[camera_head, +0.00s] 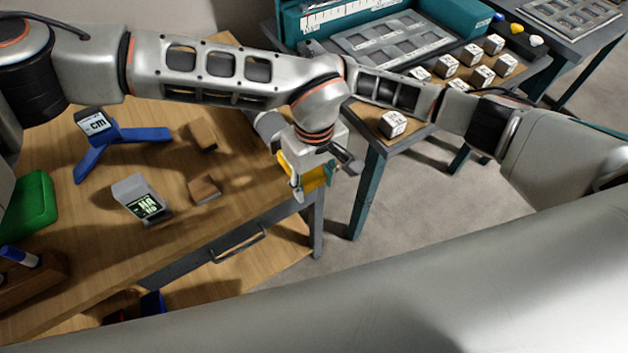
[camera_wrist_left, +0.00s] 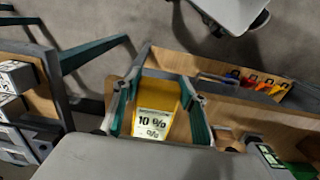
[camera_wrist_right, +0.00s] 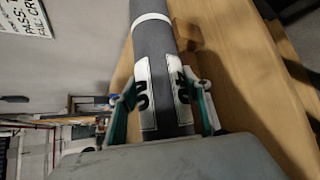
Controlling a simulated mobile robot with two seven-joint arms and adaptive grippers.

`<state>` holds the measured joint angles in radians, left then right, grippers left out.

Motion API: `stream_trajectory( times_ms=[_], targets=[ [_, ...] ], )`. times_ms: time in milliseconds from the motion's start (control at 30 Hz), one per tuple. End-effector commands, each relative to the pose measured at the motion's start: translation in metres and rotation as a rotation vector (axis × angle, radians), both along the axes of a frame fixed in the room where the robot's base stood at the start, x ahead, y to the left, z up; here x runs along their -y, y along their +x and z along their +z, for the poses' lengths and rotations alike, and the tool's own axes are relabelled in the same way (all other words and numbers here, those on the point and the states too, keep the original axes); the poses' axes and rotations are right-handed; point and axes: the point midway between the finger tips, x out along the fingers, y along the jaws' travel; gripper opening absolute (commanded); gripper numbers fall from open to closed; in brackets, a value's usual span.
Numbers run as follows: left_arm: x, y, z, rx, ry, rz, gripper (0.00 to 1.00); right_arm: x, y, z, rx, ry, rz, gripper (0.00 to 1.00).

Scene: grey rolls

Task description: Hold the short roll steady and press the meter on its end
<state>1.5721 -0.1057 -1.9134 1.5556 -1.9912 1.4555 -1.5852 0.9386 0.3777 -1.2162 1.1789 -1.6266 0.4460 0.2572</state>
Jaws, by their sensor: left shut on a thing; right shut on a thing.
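The yellow meter (camera_wrist_left: 160,97) is between the fingers of my left gripper (camera_wrist_left: 158,90), its display reading 10 %. In the head view my left gripper (camera_head: 318,178) holds the meter (camera_head: 313,176) near the right end of the wooden table. My right gripper (camera_wrist_right: 160,88) is shut around a grey roll (camera_wrist_right: 158,55) with a white band and a black-and-white label. The roll lies along the table in the right wrist view. In the head view my right gripper is hidden behind my left arm, so I cannot tell whether meter and roll touch.
On the wooden table (camera_head: 100,262) are a blue stand with a cm display (camera_head: 96,122), a grey device with a green screen (camera_head: 141,200), wooden blocks (camera_head: 203,188) and a green object (camera_head: 30,205). A second table at the right holds several white cubes (camera_head: 472,55) and a teal case (camera_head: 440,20).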

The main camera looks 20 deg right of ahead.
Motion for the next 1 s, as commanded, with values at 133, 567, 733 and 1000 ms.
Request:
stream_trajectory(
  times_ms=[133,567,733,1000],
  targets=[
    [0.003,-0.007,0.001,0.005,0.0,0.001,0.0,0.0,-0.001,-0.002,-0.003,-0.001,0.002,0.19],
    [0.013,-0.039,0.001,0.001,-0.001,-0.001,0.0,0.0,-0.001,-0.002,-0.003,-0.002,0.0,0.19],
    [0.017,-0.051,0.001,0.001,0.0,-0.001,0.0,0.0,-0.001,-0.002,-0.003,-0.002,0.0,0.19],
    [0.021,-0.064,0.0,0.001,0.0,0.0,0.0,0.0,-0.001,-0.002,-0.003,-0.002,0.0,0.19]
  ],
)
